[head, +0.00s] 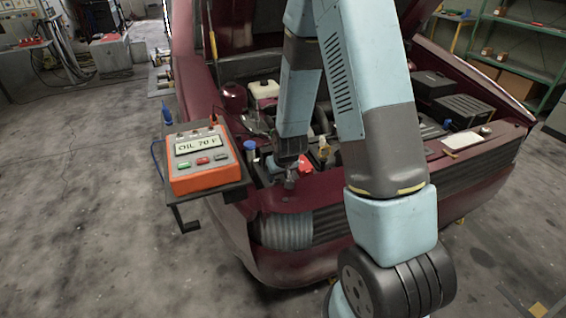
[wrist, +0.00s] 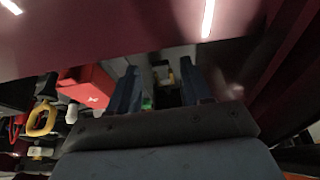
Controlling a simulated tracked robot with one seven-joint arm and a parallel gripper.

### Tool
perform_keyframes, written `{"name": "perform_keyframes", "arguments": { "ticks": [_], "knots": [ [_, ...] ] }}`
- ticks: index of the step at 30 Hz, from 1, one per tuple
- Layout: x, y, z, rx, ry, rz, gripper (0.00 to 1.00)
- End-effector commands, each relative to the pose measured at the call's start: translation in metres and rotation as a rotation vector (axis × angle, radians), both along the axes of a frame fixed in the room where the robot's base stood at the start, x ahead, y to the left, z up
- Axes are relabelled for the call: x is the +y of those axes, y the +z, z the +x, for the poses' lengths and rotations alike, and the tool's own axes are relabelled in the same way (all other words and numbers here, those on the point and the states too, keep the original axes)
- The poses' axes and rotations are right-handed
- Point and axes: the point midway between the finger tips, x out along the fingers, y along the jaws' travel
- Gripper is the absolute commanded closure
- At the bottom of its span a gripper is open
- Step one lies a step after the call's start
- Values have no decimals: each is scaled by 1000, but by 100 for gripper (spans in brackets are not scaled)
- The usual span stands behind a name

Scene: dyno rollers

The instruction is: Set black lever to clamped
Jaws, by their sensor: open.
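My gripper (head: 290,172) hangs at the end of my arm over the front left of the open engine bay. In the wrist view its two blue fingers (wrist: 160,90) stand apart with a gap between them, and I see nothing held. I cannot pick out the black lever for sure in either view. A dark bar (head: 180,218) hangs under the tray of the orange tester at the car's left front corner, but I cannot tell whether it is the lever. My arm covers part of the engine bay.
The orange tester (head: 205,160) reads "OIL 70 F". A red part (head: 305,166) is right beside my gripper. A yellow ring handle (wrist: 42,120) and a red box (wrist: 88,85) are left of my fingers in the wrist view. The floor (head: 90,220) at left is clear.

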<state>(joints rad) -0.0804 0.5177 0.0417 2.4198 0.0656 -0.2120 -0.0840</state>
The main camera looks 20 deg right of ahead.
Motion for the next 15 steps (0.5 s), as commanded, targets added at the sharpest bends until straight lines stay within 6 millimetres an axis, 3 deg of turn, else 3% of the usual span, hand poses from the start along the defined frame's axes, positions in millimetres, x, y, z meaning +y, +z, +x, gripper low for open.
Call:
{"name": "perform_keyframes", "arguments": {
  "ticks": [15],
  "knots": [
    [-3, 61, -26, -3, 0, 0, 51]
  ]
}}
